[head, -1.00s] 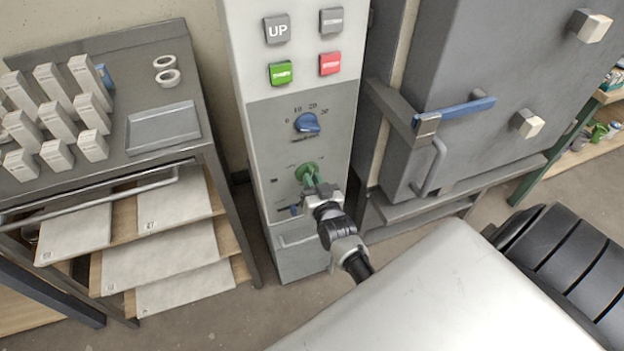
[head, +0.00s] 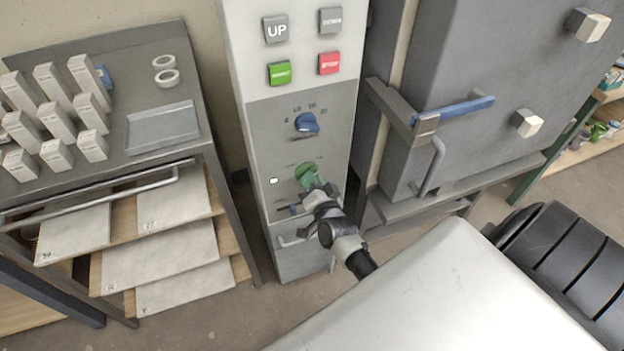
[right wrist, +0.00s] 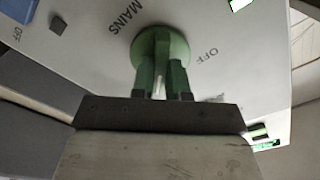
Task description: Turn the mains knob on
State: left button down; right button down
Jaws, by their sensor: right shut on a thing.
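The green round mains knob (head: 306,172) is on the lower part of the grey control panel. It also shows in the right wrist view (right wrist: 160,42), between the printed words MAINS and OFF. My right gripper (head: 313,181) is at the knob, with its fingers shut on the knob's grip, as the right wrist view (right wrist: 160,84) shows. The fingers cover part of the knob. A small lamp (head: 273,181) left of the knob glows whitish green. My left gripper is not in view.
A blue dial (head: 307,123) sits above the knob, below green (head: 280,73) and red (head: 330,63) buttons. A kiln (head: 490,95) with a blue-gripped handle (head: 468,107) stands on the right. A metal table (head: 140,85) with boxes stands on the left.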

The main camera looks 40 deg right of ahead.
dwell(0.4)
jog(key=c, duration=1.1)
grip_release()
jog(key=shift+s, duration=0.1)
jog(key=v, duration=1)
jog(key=shift+s+a, duration=0.2)
jog(key=shift+s, duration=0.1)
